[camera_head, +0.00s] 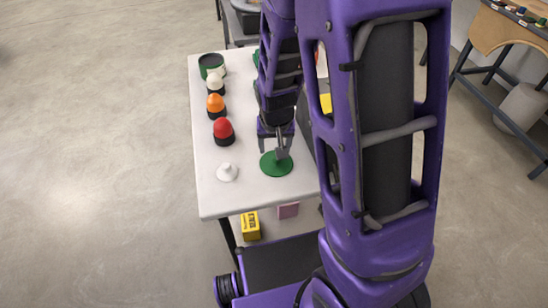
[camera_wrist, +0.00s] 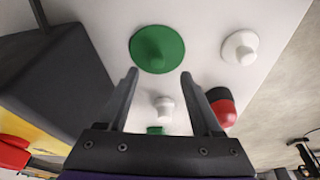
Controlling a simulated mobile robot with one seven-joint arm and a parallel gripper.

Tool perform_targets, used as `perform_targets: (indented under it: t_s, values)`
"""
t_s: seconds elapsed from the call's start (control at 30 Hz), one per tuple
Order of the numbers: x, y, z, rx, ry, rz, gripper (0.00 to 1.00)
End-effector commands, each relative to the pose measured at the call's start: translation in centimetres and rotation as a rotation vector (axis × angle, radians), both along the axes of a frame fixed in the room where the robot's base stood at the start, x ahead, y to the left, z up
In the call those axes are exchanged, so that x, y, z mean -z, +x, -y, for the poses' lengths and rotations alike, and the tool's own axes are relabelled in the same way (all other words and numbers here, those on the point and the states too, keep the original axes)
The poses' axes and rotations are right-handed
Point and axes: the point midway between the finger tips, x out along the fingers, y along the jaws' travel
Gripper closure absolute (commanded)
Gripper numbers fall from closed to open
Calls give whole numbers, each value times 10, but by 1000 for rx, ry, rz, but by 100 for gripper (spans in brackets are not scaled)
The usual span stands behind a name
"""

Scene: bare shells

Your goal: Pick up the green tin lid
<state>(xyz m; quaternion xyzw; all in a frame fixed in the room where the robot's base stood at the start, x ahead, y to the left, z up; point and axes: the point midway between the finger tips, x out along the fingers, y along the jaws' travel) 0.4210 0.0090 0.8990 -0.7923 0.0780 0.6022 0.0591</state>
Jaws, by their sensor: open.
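The green tin lid (camera_head: 277,167) is a flat green disc lying on the white table near its front edge. It also shows in the wrist view (camera_wrist: 157,48), round with a raised middle. My gripper (camera_head: 272,151) is open and points down over the lid in the head view, hiding part of it. In the wrist view my gripper (camera_wrist: 158,75) has its two fingers apart, with the lid just beyond the tips. Nothing is between the fingertips. I cannot tell how high the tips are above the table.
Red (camera_head: 222,130), orange (camera_head: 215,104) and white-topped (camera_head: 215,82) pieces and a green-rimmed dark container (camera_head: 211,65) line the left edge. A dark block (camera_wrist: 60,85) lies beside the lid in the wrist view.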

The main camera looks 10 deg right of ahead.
Motion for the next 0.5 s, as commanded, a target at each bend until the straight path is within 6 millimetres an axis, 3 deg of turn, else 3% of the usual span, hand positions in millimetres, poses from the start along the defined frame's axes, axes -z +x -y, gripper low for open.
perform_targets:
  t_s: [0.27, 0.5]
  values:
    - [14, 3, 2, 1, 0, 0, 34]
    - [45, 10, 8, 2, 1, -1, 34]
